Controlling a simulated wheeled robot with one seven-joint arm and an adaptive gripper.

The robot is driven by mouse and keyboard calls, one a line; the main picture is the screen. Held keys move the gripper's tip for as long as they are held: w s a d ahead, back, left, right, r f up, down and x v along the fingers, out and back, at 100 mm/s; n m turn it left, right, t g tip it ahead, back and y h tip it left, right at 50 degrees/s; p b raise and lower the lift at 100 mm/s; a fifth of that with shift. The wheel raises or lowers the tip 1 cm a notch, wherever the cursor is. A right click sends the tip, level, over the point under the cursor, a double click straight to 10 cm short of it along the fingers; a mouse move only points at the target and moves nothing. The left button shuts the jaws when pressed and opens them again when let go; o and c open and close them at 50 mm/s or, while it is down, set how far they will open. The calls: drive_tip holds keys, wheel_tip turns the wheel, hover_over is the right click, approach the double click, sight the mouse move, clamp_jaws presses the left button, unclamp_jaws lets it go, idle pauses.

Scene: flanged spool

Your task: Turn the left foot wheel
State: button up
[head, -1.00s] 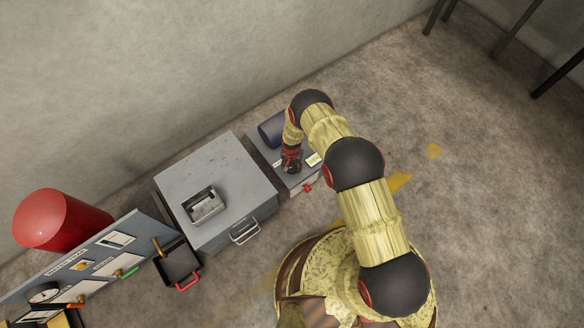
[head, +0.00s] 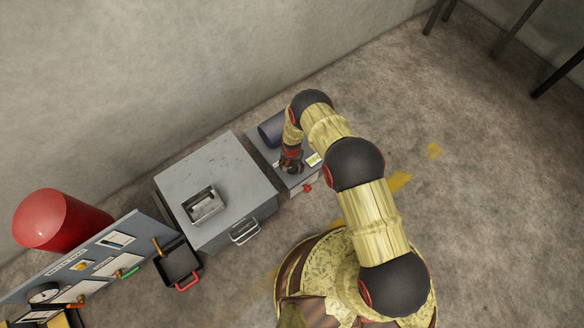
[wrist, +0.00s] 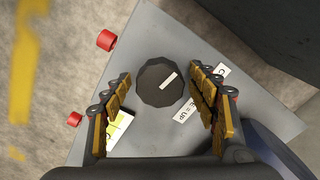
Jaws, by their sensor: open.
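A dark, many-sided wheel (wrist: 160,82) with a white pointer line sits on the grey top plate (wrist: 145,40) in the wrist view. A white label ending in "= UP" (wrist: 186,111) lies beside it. I cannot tell from the pictures alone whether this is the left foot wheel. My gripper (wrist: 160,105) is open, with one finger on each side of the wheel and a visible gap to both. In the head view my gripper (head: 291,164) is low over the small grey unit and hides the wheel.
A dark blue cylinder (head: 271,130) lies behind my gripper. A grey cabinet (head: 225,165) stands close on the left. Open floor lies to the right.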

sight(292, 167)
wheel_tip(292, 167, up, 12)
idle(0.8)
idle(0.5)
